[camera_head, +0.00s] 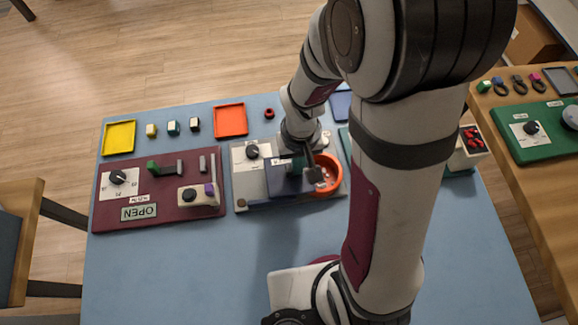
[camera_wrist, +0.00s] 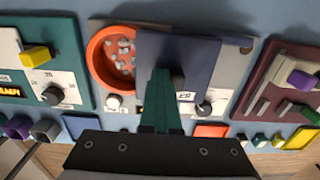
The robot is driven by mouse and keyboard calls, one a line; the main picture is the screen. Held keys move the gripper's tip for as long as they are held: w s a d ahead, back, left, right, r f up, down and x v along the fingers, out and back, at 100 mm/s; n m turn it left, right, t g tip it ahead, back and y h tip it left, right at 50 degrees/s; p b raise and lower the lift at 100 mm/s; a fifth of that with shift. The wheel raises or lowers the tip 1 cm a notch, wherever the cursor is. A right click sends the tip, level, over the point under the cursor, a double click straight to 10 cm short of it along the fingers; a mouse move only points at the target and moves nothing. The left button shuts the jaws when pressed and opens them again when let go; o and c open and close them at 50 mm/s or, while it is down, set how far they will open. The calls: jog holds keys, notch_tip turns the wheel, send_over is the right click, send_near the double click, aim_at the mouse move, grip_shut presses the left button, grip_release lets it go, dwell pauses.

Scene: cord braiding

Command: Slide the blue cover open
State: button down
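The blue cover (camera_head: 281,183) is a flat dark-blue plate on a grey panel (camera_head: 250,203). In the wrist view the cover (camera_wrist: 203,58) lies to the right of an orange round bowl (camera_wrist: 97,62) and overlaps its right edge. Most of the bowl is uncovered, and small grey pieces show inside. A small dark knob (camera_wrist: 179,77) stands on the cover. My gripper (camera_wrist: 161,72) is over the cover with its fingertips close beside the knob. The fingers look like one narrow dark-green shape with no clear gap. Whether they touch or hold the knob cannot be seen.
A maroon panel (camera_head: 150,222) with a dial, levers and an OPEN sign lies left of the grey panel. Yellow (camera_head: 119,137) and orange-red (camera_head: 230,119) trays and small blocks lie behind. My arm hides part of the right side. The table's front left is clear.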

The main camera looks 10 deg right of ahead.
jog(key=shift+a, duration=1.5)
jog(key=shift+d, duration=0.6)
notch_tip(320, 180, up, 11)
